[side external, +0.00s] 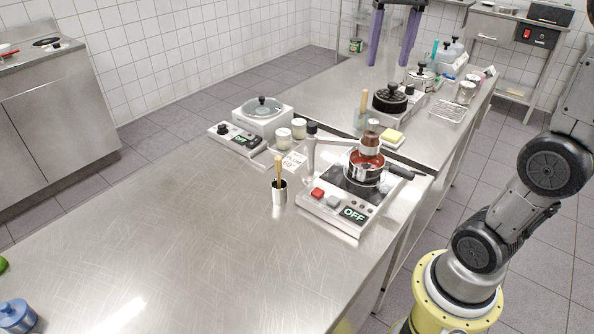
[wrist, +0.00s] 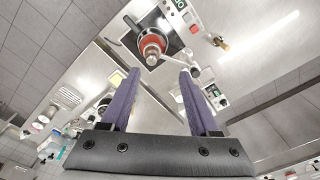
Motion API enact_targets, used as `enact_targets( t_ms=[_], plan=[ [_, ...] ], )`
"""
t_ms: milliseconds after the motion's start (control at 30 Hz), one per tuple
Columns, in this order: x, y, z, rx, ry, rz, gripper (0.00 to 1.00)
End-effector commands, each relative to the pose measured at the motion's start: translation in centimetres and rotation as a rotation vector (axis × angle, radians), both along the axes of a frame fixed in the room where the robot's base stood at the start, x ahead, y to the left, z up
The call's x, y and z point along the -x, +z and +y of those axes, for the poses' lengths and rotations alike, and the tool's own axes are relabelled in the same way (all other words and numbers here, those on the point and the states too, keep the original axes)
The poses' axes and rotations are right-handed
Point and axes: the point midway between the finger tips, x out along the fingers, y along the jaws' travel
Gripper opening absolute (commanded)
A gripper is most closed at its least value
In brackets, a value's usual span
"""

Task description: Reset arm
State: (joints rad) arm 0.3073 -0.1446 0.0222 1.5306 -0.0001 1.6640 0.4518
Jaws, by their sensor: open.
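My gripper (side external: 388,60) hangs high at the top of the side external view, its two purple fingers spread apart with nothing between them. The wrist view shows the same open fingers (wrist: 160,72). A red saucepan (side external: 366,172) with a dark handle sits on a hot plate (side external: 345,190) whose sign reads OFF. A brownish cylindrical thing (side external: 370,143) with a pale top stands in or above the pan; its base is hidden. In the wrist view the pan (wrist: 150,42) lies beyond the fingertips, apart from them.
A metal post (side external: 311,155) rises beside the hot plate. A cup with a wooden-handled tool (side external: 279,195), white jars (side external: 284,138), a lidded device (side external: 262,115) and a black round-topped device (side external: 389,100) stand nearby. The steel table's near left part (side external: 150,240) is mostly clear.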

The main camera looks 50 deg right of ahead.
Motion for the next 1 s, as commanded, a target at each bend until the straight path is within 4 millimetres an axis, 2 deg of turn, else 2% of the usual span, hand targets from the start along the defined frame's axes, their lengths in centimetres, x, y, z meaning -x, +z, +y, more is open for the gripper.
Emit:
enact_targets(
  t_ms=[33,100,200,433,600,700,833,1000],
  plan=[
    [1.7,-0.2,1.7,0.008,0.049,-0.026,0.62],
    [3.7,-1.1,3.4,0.021,0.126,-0.066,0.62],
    [6.1,-3.2,5.3,0.041,0.243,-0.127,0.62],
    [10.0,-9.6,7.9,0.095,0.506,-0.267,0.62],
    [11.2,-14.1,8.4,0.139,0.647,-0.339,0.62],
    [10.9,-15.7,8.4,0.162,0.699,-0.359,0.62],
    [9.9,-15.4,8.4,0.190,0.736,-0.399,0.62],
    [9.9,-15.3,8.4,0.192,0.742,-0.398,0.62]
  ],
)
